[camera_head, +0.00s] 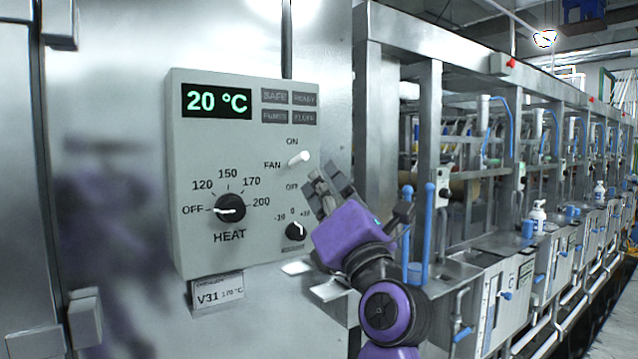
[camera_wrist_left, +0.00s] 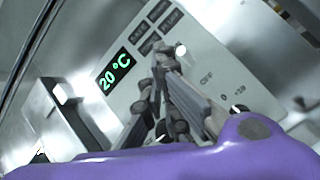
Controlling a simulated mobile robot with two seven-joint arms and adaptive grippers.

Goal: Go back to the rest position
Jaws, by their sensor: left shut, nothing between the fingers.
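My left gripper (camera_head: 318,182) is shut and empty in front of the right edge of the grey control box (camera_head: 257,260). Its fingers point up and to the left, just below the white fan lever (camera_head: 299,158). The lever tilts up toward ON. In the left wrist view, the shut fingers (camera_wrist_left: 162,62) overlap the panel near the lever tip (camera_wrist_left: 181,49); contact cannot be told. The heat knob (camera_head: 230,208) has its white mark toward OFF. The display (camera_head: 216,101) reads 20 °C. My right gripper is not in view.
A small dial (camera_head: 295,231) sits low on the box. A card (camera_head: 218,291) reading V31 170 °C hangs below it. Blue-handled levers (camera_head: 429,230) stand close right of my wrist. Steel machine frames (camera_head: 430,120) run away to the right. A walkway (camera_head: 615,325) is clear at far right.

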